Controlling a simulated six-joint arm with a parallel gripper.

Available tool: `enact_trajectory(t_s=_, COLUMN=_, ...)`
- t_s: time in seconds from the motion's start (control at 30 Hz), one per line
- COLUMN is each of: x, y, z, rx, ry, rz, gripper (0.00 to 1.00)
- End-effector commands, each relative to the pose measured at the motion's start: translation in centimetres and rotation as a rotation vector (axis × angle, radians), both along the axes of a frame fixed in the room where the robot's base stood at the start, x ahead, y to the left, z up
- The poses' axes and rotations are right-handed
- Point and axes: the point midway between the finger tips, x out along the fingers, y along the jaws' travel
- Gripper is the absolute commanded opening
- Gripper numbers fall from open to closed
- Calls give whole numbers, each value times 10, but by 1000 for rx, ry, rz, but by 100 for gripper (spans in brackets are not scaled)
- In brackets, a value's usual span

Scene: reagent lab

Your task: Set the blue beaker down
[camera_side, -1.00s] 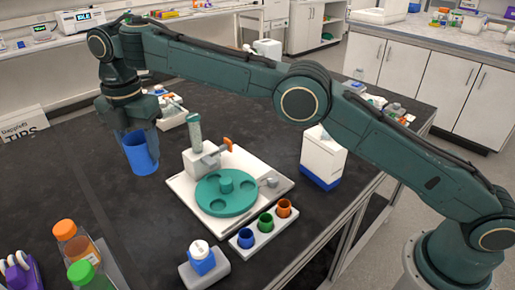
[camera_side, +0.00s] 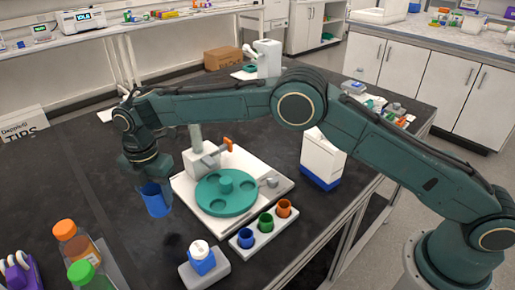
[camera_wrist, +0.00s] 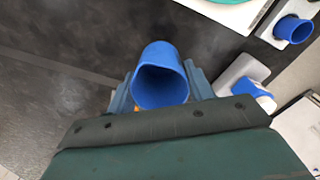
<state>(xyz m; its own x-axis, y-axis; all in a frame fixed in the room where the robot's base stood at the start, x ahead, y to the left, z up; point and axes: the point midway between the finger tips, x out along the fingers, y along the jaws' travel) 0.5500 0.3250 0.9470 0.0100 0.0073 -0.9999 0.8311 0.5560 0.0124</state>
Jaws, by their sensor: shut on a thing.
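The blue beaker (camera_side: 155,200) is in my gripper (camera_side: 147,184), left of the white device with the green round plate. In the wrist view the beaker (camera_wrist: 160,76) sits between the two fingers of my gripper (camera_wrist: 162,90), its open mouth facing the camera. The gripper is shut on it. In the side view the beaker looks close to the dark bench top (camera_side: 120,215); I cannot tell whether its base touches it.
The white device with its green plate (camera_side: 226,207) stands right of the beaker. A white rack (camera_side: 245,249) holds blue, green and orange cups. Orange- and green-capped bottles (camera_side: 66,232) stand front left. Bench around the beaker is clear.

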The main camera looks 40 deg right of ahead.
Motion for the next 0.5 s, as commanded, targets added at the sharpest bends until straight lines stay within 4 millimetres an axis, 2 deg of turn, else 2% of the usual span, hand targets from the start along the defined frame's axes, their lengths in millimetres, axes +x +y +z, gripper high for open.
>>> enact_trajectory(t_s=0.33, x=0, y=0, z=-8, rx=0, ry=0, rz=0, gripper=30)
enact_trajectory(t_s=0.5, x=0, y=0, z=-26, rx=-1, ry=1, rz=0, gripper=30)
